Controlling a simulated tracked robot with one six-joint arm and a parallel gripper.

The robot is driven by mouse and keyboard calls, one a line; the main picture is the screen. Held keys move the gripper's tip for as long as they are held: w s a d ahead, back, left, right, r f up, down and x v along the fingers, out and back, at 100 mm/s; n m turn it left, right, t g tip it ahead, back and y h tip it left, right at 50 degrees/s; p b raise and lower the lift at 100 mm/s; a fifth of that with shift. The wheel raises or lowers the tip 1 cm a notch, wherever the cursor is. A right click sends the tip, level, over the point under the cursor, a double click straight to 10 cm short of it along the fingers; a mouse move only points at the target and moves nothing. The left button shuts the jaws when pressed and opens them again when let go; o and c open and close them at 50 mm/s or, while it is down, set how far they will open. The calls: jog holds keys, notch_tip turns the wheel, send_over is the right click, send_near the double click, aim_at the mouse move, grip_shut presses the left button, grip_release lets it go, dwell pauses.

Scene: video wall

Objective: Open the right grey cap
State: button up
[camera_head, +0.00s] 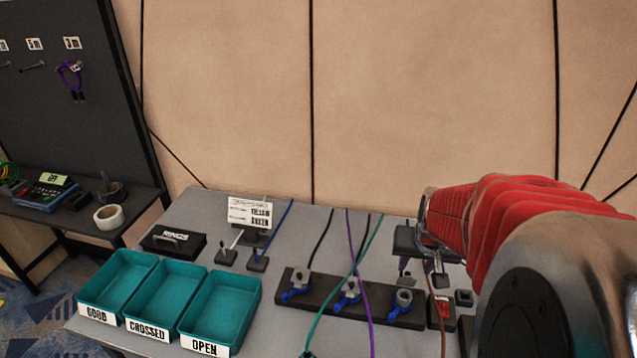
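A dark rail (325,304) on the grey table carries three grey caps, each with blue parts at its base. The right grey cap (403,299) is at the rail's right end, and its round top faces up. The middle grey cap (349,287) has cables passing in front of it. The left grey cap (300,281) is at the left end. My gripper (422,268) hangs above and slightly right of the right cap, with a small gap to it. Its fingers are small and dark, so I cannot tell how far apart they are.
Three teal bins labelled GOOD (118,270), CROSSED (165,280) and OPEN (222,300) stand at left. A red switch (443,311) is right of the rail. My red arm hides the table's right side.

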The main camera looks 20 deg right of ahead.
aim_at(409, 277)
jog(key=shift+x, duration=3.8)
jog(key=shift+c, duration=0.5)
grip_shut()
